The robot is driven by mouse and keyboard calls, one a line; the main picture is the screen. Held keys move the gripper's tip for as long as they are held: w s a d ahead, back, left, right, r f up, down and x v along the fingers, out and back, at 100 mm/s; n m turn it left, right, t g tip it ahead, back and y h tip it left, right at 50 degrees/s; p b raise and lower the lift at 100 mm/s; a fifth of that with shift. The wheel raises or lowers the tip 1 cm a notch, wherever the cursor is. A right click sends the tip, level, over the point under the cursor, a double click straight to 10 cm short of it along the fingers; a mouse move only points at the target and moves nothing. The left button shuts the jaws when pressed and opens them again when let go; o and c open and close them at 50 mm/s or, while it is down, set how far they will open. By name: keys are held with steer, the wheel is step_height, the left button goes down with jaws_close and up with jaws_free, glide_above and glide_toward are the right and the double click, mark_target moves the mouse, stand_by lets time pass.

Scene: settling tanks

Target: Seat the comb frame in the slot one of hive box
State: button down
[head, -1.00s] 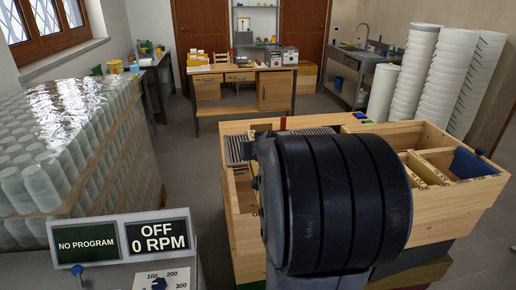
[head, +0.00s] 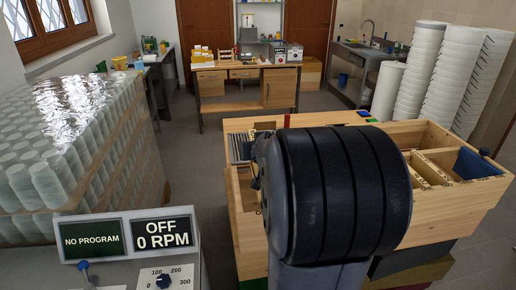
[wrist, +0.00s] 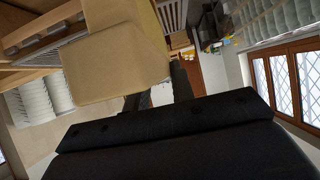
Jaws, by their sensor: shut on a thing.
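The hive box (head: 252,225) is an open wooden box in the middle of the head view, and my own dark arm link covers much of it. In the wrist view, a pale tan comb frame (wrist: 110,60) fills the upper left, just beyond my gripper (wrist: 158,95). My gripper is shut on it, though the contact is mostly hidden. In the head view the gripper and the held frame are hidden behind my arm. I cannot tell which slot the frame is over, or whether it touches the box.
A control panel (head: 125,238) reading OFF, 0 RPM stands front left. Wrapped jars (head: 75,150) are stacked at the left. White tub stacks (head: 440,80) stand back right. A wooden desk (head: 248,85) stands behind open floor.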

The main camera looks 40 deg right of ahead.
steer(key=shift+f+b, duration=7.45)
steer(key=shift+b, duration=0.6)
steer(key=c, duration=1.1)
jaws_free()
steer(key=shift+a, duration=0.1)
